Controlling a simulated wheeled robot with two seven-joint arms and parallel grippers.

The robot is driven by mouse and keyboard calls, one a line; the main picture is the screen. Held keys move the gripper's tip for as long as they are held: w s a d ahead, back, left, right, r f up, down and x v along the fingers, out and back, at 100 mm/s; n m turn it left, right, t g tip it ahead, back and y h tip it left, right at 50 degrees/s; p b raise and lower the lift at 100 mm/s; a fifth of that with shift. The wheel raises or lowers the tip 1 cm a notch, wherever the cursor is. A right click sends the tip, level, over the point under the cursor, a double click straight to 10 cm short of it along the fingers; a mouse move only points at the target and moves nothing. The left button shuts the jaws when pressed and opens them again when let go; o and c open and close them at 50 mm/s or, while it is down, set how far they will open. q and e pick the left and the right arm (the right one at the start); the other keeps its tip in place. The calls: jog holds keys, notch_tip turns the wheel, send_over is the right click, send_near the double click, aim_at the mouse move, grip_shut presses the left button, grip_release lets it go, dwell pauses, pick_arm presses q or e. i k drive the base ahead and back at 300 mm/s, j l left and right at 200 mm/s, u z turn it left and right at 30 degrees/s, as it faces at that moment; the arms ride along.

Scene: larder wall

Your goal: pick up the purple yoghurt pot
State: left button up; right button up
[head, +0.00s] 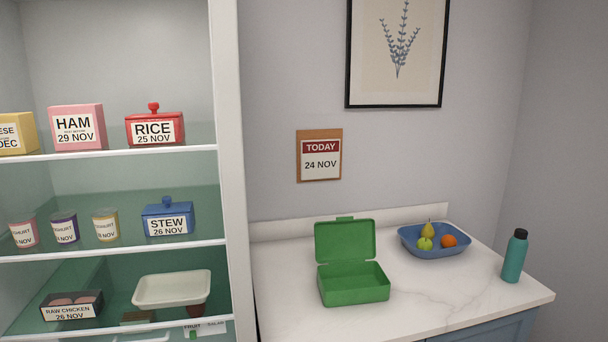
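The purple yoghurt pot (65,229) stands upright on the middle shelf of the larder at the left of the head view. Its white label faces me, with small print only partly readable. A pink yoghurt pot (23,232) stands to its left and a yellowish yoghurt pot (105,226) to its right, both close by. Neither of my grippers shows in the head view.
A blue stew pot (168,218) stands on the same shelf, right of the yoghurt pots. The shelf above (110,154) holds ham, rice and cheese. An open green lunchbox (352,282), a blue fruit bowl (416,245) and a teal bottle (514,259) stand on the counter.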

aim_at(63, 223)
jog(key=i+l+u, duration=0.1)
jog(key=k+j+u, duration=0.1)
jog(key=j, duration=0.25)
jog(key=k+j+u, duration=0.1)
jog(key=j, duration=0.3)
jog(key=k+j+u, duration=0.1)
jog(key=k+j, duration=0.15)
jog(key=j, duration=0.15)
jog(key=k+j+u, duration=0.1)
jog(key=j, duration=0.3)
jog(key=k+j+u, duration=0.1)
jog(key=j, duration=0.3)
jog(key=k, duration=0.05)
